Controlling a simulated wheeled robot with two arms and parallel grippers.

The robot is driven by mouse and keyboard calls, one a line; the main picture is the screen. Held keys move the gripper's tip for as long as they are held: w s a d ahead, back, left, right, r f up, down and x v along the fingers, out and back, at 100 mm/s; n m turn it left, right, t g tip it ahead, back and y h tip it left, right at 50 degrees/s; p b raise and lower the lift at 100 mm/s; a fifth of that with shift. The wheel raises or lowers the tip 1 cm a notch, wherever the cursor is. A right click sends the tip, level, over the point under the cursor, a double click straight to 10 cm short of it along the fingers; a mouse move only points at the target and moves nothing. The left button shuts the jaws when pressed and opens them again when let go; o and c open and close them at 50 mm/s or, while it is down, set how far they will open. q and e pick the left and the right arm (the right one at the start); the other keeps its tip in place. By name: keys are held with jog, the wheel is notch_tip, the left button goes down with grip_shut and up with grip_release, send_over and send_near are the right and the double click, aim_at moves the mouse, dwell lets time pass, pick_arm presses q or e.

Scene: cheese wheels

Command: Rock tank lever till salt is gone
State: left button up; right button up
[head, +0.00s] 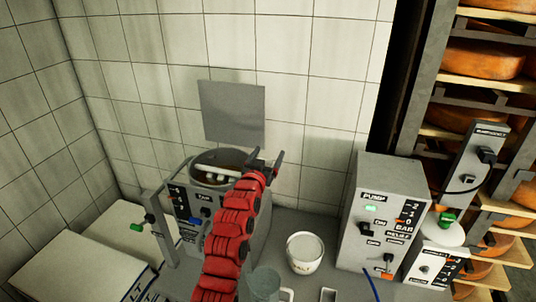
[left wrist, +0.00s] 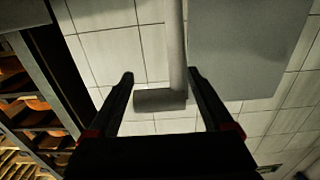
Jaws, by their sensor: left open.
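The tank (head: 192,180) is a grey round vessel with dark brown contents and pale white pieces or bars in it, left of centre in the head view. I cannot tell whether the white is salt. My red left arm reaches up in front of it, and my left gripper (head: 265,158) is open at the tank's right rim. In the left wrist view, a grey rod ending in a crosswise cylinder (left wrist: 160,100), perhaps the lever, shows between the open fingers (left wrist: 161,76). I cannot tell whether they touch it. My right gripper is not in view.
A grey pump box (head: 380,215) with switches stands to the right. A white bucket (head: 304,252) stands between it and my arm. A grey plate (head: 232,112) is on the tiled wall. Cheese shelves (head: 500,87) fill the right side.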

pick_arm(q)
jog(key=shift+f, duration=0.1)
grip_shut()
dwell(0.3)
